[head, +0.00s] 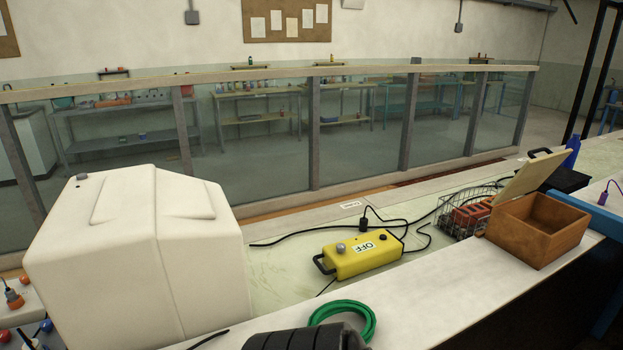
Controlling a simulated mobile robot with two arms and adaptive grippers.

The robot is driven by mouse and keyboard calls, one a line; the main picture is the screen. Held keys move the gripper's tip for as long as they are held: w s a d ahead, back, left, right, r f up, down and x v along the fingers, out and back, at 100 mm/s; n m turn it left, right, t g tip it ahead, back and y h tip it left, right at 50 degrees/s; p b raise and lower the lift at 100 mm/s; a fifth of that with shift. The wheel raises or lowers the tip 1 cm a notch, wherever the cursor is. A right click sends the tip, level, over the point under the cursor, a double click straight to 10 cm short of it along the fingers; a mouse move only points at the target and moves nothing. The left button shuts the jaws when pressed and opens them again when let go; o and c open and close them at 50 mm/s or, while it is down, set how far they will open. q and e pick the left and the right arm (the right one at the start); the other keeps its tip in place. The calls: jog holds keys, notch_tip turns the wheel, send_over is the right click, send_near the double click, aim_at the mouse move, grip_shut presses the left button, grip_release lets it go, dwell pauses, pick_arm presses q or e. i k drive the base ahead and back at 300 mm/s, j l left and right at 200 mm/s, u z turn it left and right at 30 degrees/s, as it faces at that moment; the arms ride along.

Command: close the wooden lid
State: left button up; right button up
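An open wooden box (534,246) stands at the right on the pale bench. Its lid (528,175) is a lighter wooden panel, raised and tilted along the box's left side.
A wire basket (461,222) with orange-red items stands left of the lid. A yellow control box (362,254) with black cables lies mid-bench. A green hose ring (343,313) and a dark ribbed object (300,338) are at the front. A large white housing (130,250) fills the left. A blue bottle (572,152) stands behind the box.

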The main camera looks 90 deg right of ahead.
aim_at(536, 170)
jog(key=z, duration=3.95)
